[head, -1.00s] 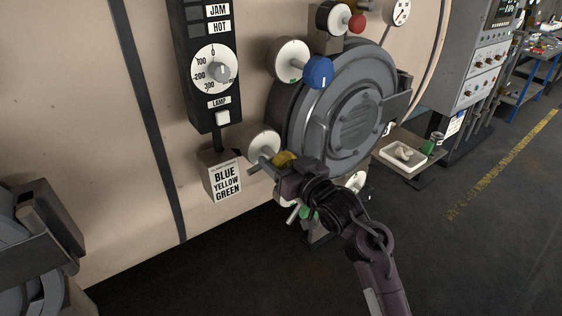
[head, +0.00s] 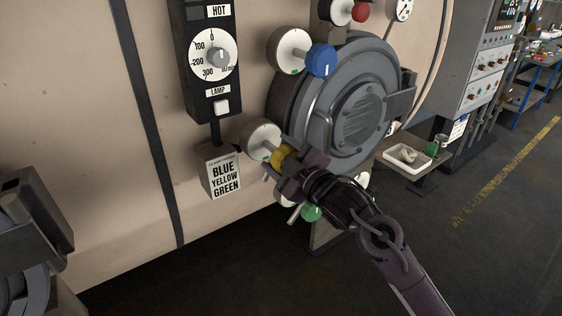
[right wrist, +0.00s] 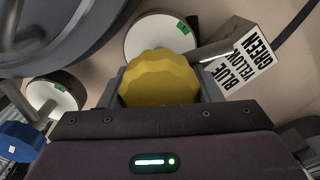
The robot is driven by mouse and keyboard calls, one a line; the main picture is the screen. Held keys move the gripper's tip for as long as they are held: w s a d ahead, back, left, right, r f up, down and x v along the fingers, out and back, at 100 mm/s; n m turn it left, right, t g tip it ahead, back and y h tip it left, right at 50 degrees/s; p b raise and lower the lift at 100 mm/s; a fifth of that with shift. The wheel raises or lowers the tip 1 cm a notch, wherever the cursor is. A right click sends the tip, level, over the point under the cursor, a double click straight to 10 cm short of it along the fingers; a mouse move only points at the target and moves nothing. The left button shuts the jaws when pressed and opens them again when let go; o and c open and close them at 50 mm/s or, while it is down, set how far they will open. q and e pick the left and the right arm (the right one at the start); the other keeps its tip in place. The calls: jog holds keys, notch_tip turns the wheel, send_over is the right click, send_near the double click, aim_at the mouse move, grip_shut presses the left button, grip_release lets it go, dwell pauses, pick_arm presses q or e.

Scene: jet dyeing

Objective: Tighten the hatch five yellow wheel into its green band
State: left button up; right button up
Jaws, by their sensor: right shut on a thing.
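The yellow wheel (head: 279,156) is at the lower left of the round grey hatch (head: 357,113), on a shaft in front of a white dial (head: 258,137). My right gripper (head: 284,160) is shut on the yellow wheel, its fingers on either side. In the right wrist view the faceted yellow wheel (right wrist: 160,77) sits between the fingers. The white dial behind it (right wrist: 150,35) shows a green band (right wrist: 184,27) at its upper right edge. Any pointer mark on the wheel is hidden.
A blue wheel (head: 321,60), red wheel (head: 360,11) and green wheel (head: 311,213) surround the hatch. A sign (head: 224,177) reads blue, yellow, green. A gauge panel (head: 211,60) hangs above it.

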jog(key=n+b, duration=0.1)
jog(key=n, duration=0.1)
jog(key=n+b, duration=0.4)
jog(key=shift+f+n, duration=0.3)
jog(key=shift+f, duration=0.05)
pick_arm(q)
notch_tip(320, 180, down, 14)
jog(key=b, duration=0.8)
pick_arm(e)
jog(key=n, duration=0.8)
jog(key=shift+f, duration=0.25)
pick_arm(q)
jog(key=w+d+r+b, duration=0.2)
jog(key=w+b, duration=0.4)
jog(key=w, duration=0.6)
pick_arm(e)
jog(key=n, duration=0.5)
jog(key=shift+f+n, duration=0.1)
jog(key=shift+n, duration=0.2)
jog(key=n+b, duration=0.2)
jog(key=n, duration=0.1)
jog(key=shift+b, duration=0.35)
pick_arm(q)
jog(key=w+d+r, duration=0.3)
jog(key=w+r, duration=0.2)
jog(key=r, duration=0.2)
jog(key=shift+r+t, duration=0.3)
jog(key=shift+r, duration=0.05)
jog(key=shift+w, duration=0.1)
